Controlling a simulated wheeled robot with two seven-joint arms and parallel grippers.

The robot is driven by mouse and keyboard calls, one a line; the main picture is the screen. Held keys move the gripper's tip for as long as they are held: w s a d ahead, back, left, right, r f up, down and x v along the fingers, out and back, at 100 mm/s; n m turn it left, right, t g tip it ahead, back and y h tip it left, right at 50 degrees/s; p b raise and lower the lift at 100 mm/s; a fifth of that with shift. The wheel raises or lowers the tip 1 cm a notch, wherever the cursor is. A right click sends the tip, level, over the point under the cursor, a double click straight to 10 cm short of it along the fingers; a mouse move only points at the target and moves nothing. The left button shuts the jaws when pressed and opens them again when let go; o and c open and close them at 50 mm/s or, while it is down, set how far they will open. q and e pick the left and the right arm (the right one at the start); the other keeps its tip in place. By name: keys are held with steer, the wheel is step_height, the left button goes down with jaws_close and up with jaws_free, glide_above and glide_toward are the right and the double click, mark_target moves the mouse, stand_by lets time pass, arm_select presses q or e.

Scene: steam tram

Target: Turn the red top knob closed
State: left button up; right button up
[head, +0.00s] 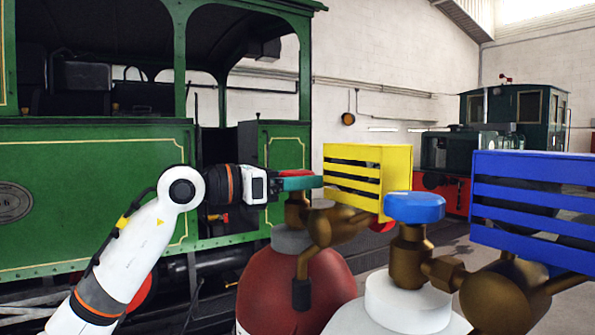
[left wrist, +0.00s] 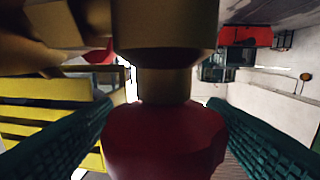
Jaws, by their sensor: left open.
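The red top knob (head: 297,172) sits on the brass valve of the red cylinder (head: 295,285). In the head view it is mostly hidden behind a teal finger of my left gripper (head: 300,183), which reaches it from the left. In the left wrist view the red knob (left wrist: 165,140) fills the lower middle, with its brass stem (left wrist: 164,85) beyond. The two teal fingers of my left gripper (left wrist: 166,118) stand apart, one on each side of the knob. I cannot tell whether either finger touches it. My right gripper is not in view.
A yellow slatted box (head: 398,160) is close behind the red cylinder's valve. A blue knob (head: 414,207) tops the white cylinder (head: 400,303) at right, beside a blue slatted box (head: 530,165). The green tram (head: 90,190) stands behind my left arm.

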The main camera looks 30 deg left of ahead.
arm_select(q)
steer(key=shift+w+f, duration=0.1)
steer(key=shift+w, duration=0.05)
steer(key=c, duration=0.5)
steer(key=shift+c, duration=1.1)
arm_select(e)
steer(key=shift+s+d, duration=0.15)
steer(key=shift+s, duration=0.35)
arm_select(q)
steer(key=shift+m+g+h, duration=0.3)
steer(key=shift+h, duration=0.1)
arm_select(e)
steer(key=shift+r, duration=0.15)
arm_select(q)
steer(key=m+g+h, duration=0.1)
steer(key=m+g+h+p, duration=0.2)
steer(key=g, duration=0.1)
steer(key=shift+r+m+h, duration=0.25)
steer(key=shift+m+h, duration=0.05)
steer(key=m+g+h+p, duration=0.1)
steer(key=m+g, duration=0.1)
steer(key=g, duration=0.1)
steer(key=shift+g+h+p, duration=0.3)
steer(key=shift+h+p, duration=0.1)
steer(key=shift+m+g+p, duration=0.35)
steer(key=shift+m+g, duration=0.45)
steer(key=shift+g, duration=0.1)
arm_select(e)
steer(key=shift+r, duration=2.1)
